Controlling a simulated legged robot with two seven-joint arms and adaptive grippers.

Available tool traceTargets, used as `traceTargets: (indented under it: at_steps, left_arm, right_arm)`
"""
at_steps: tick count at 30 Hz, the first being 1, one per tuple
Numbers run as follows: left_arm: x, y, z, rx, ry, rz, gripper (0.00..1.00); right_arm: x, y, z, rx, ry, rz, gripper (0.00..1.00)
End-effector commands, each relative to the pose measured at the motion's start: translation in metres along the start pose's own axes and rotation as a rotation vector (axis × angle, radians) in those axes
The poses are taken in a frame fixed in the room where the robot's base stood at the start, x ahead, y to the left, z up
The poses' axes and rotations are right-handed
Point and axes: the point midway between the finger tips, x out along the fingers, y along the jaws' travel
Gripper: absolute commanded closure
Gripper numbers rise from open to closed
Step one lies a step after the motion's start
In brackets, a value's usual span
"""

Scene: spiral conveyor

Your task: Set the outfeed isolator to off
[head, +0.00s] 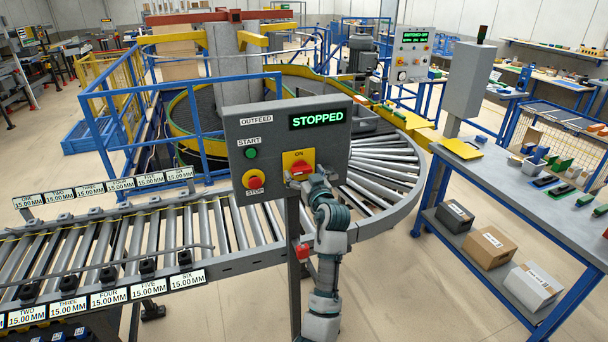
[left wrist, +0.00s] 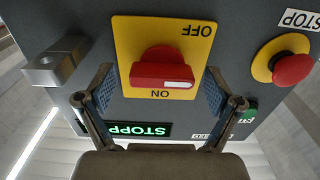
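The outfeed panel (head: 275,125) is a grey box with a display (head: 317,119) reading STOPPED. Its isolator, a red knob (left wrist: 150,70) on a yellow plate (left wrist: 130,30), is marked ON and OFF. In the left wrist view the lettering is upside down. The knob's bar lies across the picture, its white mark toward the right end, between the two words' heights. My left gripper (head: 300,172) is at the isolator and partly covers it in the head view. Its fingers (left wrist: 158,90) are spread, one each side of the knob, with visible gaps. My right gripper is not in view.
The panel also has a green start button (head: 251,153) and a red stop button (head: 255,183). A grey block with a hole (left wrist: 52,65) sticks out beside the yellow plate. The roller conveyor (head: 120,240) runs behind the panel. A blue-legged workbench (head: 545,215) stands at right.

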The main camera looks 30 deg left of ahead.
Motion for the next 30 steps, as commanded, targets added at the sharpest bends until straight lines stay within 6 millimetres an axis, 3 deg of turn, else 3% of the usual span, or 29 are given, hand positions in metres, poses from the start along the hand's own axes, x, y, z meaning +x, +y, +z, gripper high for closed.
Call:
traceTargets:
  at_steps: [8, 21, 30]
  left_arm:
    - [-0.008, 0.0, 0.001, 0.001, 0.0, 0.0, 0.08]
    - [-0.097, 0.002, 0.002, -0.001, -0.001, 0.002, 0.08]
    - [-0.119, 0.002, 0.002, 0.002, -0.001, 0.0, 0.08]
  right_arm:
    - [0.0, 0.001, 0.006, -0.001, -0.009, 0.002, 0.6]
    - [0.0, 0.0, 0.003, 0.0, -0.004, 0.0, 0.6]
    - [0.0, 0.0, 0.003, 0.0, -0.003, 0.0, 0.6]
